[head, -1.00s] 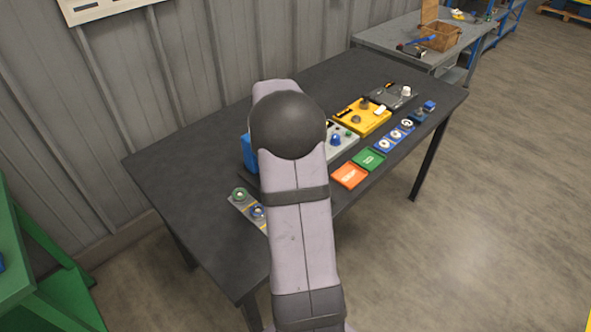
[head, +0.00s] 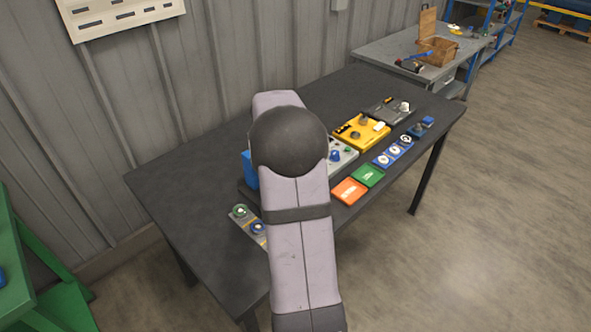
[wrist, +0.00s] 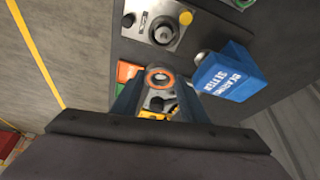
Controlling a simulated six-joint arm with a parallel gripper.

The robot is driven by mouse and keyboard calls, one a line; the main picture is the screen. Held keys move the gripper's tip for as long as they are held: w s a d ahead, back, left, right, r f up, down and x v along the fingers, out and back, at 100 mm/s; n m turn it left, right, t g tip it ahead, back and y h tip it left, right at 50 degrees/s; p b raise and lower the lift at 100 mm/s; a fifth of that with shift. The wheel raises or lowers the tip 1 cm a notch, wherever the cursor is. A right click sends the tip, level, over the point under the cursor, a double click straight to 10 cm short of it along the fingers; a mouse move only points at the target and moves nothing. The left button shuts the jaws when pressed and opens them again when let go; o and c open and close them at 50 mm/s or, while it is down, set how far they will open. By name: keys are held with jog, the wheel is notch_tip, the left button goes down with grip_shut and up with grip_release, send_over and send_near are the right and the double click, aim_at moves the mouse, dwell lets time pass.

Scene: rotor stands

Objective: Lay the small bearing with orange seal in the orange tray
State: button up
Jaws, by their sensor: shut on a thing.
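The small bearing with orange seal (wrist: 159,78) is between the fingertips of my gripper (wrist: 158,86) in the wrist view. The gripper is shut on it, and its ring face shows toward the camera. The orange tray (head: 350,191) lies on the table near its right long edge in the head view. Part of what looks like the orange tray (wrist: 127,71) shows just left of the bearing in the wrist view. The bearing appears apart from it, but I cannot tell its height. In the head view my arm hides the gripper and bearing.
A green tray (head: 369,175) adjoins the orange one. Beyond are a blue holder (head: 382,160) with ring parts and a yellow stand (head: 350,144). A blue bearing seater (wrist: 228,72) stands right of the gripper in the wrist view. A grey strip (head: 248,224) with knob-like parts lies at front left.

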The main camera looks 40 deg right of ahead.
dwell(0.3)
jog(key=s+d+f+m+b, duration=0.1)
jog(key=s+d+f, duration=0.3)
jog(key=s+d+f+m+g+b, duration=0.1)
jog(key=s+d+f+m+b, duration=0.1)
jog(key=s+d+f, duration=0.2)
jog(key=s+d+f+m+g+b, duration=0.1)
jog(key=s+d+f+b, duration=0.1)
jog(key=s+d+f, duration=0.2)
jog(key=shift+s+d+m, duration=0.2)
jog(key=shift+s+d, duration=0.1)
jog(key=shift+d, duration=0.2)
jog(key=shift+s+d+m, duration=0.2)
jog(key=shift+s+d, duration=0.05)
jog(key=shift+d, duration=0.25)
jog(key=d, duration=0.2)
jog(key=d+b, duration=0.1)
jog(key=shift+w+d+f, duration=0.1)
jog(key=shift+d+f, duration=0.15)
jog(key=shift+w+d+r+n, duration=0.3)
jog(key=shift+w+d+r, duration=0.1)
jog(key=shift+w+d, duration=0.2)
jog(key=w+d+r+n+t, duration=0.1)
jog(key=w+r+n+t, duration=0.2)
jog(key=n, duration=0.5)
jog(key=shift+w+d+r+n+t+y, duration=0.35)
jog(key=shift+w+r, duration=0.5)
jog(key=shift+w, duration=0.3)
jog(key=shift+a, duration=0.1)
